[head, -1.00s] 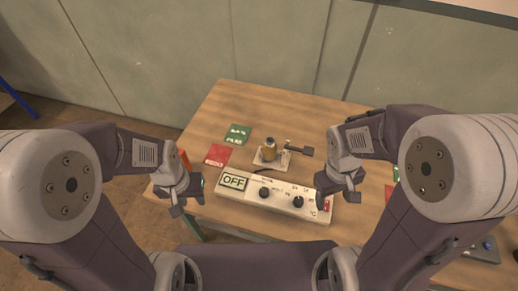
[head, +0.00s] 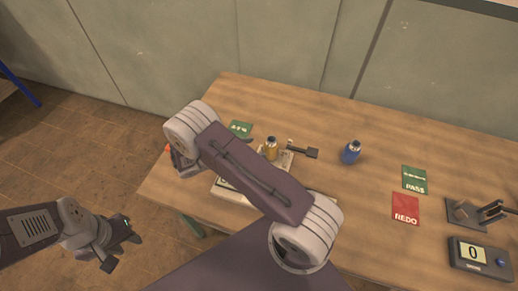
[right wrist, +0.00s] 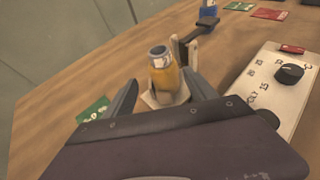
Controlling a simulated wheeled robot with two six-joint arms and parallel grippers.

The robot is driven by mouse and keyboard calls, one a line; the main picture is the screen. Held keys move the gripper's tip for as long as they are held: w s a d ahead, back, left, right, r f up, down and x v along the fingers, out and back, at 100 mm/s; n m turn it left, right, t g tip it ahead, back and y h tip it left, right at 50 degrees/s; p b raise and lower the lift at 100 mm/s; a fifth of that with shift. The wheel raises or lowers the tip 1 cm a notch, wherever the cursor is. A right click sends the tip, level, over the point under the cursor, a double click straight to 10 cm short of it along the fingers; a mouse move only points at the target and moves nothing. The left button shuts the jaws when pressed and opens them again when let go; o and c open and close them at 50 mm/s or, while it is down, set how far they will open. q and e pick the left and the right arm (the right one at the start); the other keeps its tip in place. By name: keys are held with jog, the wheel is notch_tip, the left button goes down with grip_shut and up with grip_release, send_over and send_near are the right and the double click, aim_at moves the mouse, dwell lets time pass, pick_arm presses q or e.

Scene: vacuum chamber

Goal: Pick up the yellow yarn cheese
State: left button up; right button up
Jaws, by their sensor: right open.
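The yellow yarn cheese (head: 271,149) stands upright on a small pale stand (head: 285,159) with a dark handle. In the right wrist view the cheese (right wrist: 163,76) has a grey hollow top and stands beyond my right gripper (right wrist: 161,80), in line with the gap between its fingers. The fingers are open, with no visible grip on it; the remaining distance is hard to judge. In the head view my right arm crosses leftward and its fingers are hidden. My left gripper (head: 120,246) is open and empty at the lower left, off the table.
A blue-bodied bottle-like object (head: 351,152) stands right of the stand. A white control box (right wrist: 276,82) with a black knob lies nearby, mostly covered by my arm in the head view. Green (head: 415,180) and red (head: 405,209) cards and a counter device (head: 479,256) lie at right.

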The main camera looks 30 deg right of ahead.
aim_at(268, 147)
jog(key=shift+s+d+f, duration=0.1)
jog(key=shift+s+d, duration=0.1)
jog(key=shift+d, duration=0.05)
jog(key=p+x, duration=0.1)
jog(key=x, duration=0.1)
jog(key=shift+w+d+f, duration=0.1)
jog(key=shift+d+f, duration=0.1)
jog(key=shift+d, duration=0.05)
jog(key=shift+d+f, duration=0.2)
jog(key=shift+d, duration=0.05)
jog(key=p+x, duration=0.2)
jog(key=x, duration=0.3)
jog(key=shift+f, duration=0.1)
jog(key=shift+d+f, duration=0.1)
jog(key=shift+f, duration=0.05)
jog(key=c, duration=1.4)
notch_tip(268, 147, up, 10)
jog(key=shift+r+b, duration=0.1)
jog(key=shift+b, duration=0.4)
